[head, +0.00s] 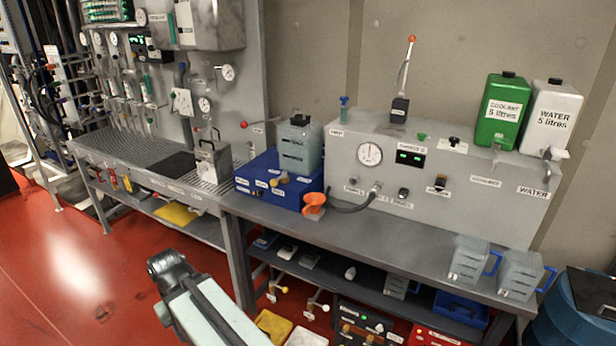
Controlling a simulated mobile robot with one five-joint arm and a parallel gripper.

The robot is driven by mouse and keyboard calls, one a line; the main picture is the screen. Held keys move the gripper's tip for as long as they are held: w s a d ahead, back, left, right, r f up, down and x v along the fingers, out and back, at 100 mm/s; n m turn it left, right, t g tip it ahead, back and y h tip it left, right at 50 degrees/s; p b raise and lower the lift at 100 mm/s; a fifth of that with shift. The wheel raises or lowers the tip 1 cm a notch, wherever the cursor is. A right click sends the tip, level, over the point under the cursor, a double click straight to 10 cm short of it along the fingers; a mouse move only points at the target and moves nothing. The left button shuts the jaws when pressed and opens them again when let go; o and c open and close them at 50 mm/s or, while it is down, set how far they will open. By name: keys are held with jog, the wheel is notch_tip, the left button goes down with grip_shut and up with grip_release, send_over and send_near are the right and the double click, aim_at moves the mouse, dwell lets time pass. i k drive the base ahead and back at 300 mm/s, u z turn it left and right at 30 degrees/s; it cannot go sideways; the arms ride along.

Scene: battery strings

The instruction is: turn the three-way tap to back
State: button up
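No label that I can read marks the three-way tap, so I cannot tell for sure which fitting it is. A small black-handled fitting (454,141) stands on a white label plate on top of the grey bench unit (345,148); the plate's writing is too small to read. On the front of that unit are two dark knobs (440,183). A blue box (246,172) to its left has small yellow-handled fittings (282,178) near its top. My arm (195,300) rises from the bottom edge, left of centre, in front of the bench. No gripper fingers show.
A green coolant can (502,112) and a white water can (551,118) stand on the unit's right end. An orange funnel (314,202) sits before the blue box. Clear jugs (469,262) stand at the bench's right end. The bench top (400,225) between is clear.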

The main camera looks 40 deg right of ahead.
aim_at(275, 182)
jog(key=z, duration=1.1)
jog(key=k, duration=1.3)
jog(key=u, duration=0.35)
jog(key=i, duration=1.7)
jog(key=z, duration=0.4)
jog(key=k, duration=0.6)
jog(key=z, duration=0.25)
jog(key=i, duration=0.6)
jog(key=u, duration=0.15)
